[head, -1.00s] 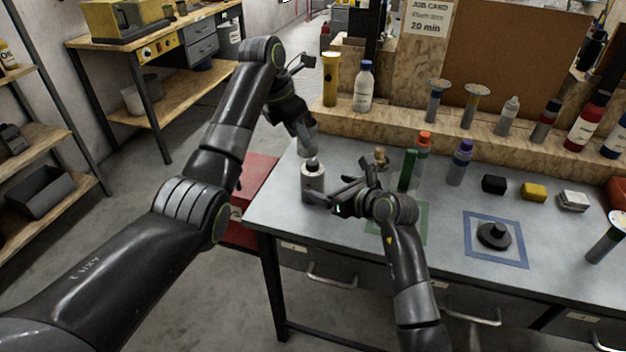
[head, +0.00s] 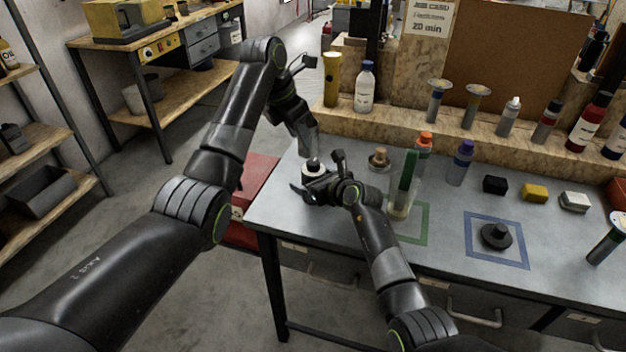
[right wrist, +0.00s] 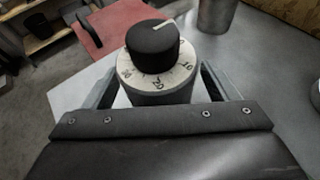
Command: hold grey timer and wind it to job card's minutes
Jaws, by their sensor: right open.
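The grey timer (head: 313,168) stands upright at the table's left end, with a white numbered dial and a black knob. In the right wrist view, the timer (right wrist: 160,88) sits between the fingers of my right gripper (right wrist: 158,94), which is open around its body. The knob (right wrist: 153,46) has a white pointer line towards the upper right. My right gripper (head: 318,182) hides the timer's lower body in the head view. My left gripper (head: 303,130) points down above and behind the timer; its fingertips are unclear. The job card (head: 430,18) reads 20 min.
A cork-topped item (head: 379,158) and a glass with a green item (head: 405,190) stand right of the timer. A black round piece (head: 496,236) lies in a blue square. Bottles line the back ledge (head: 400,112).

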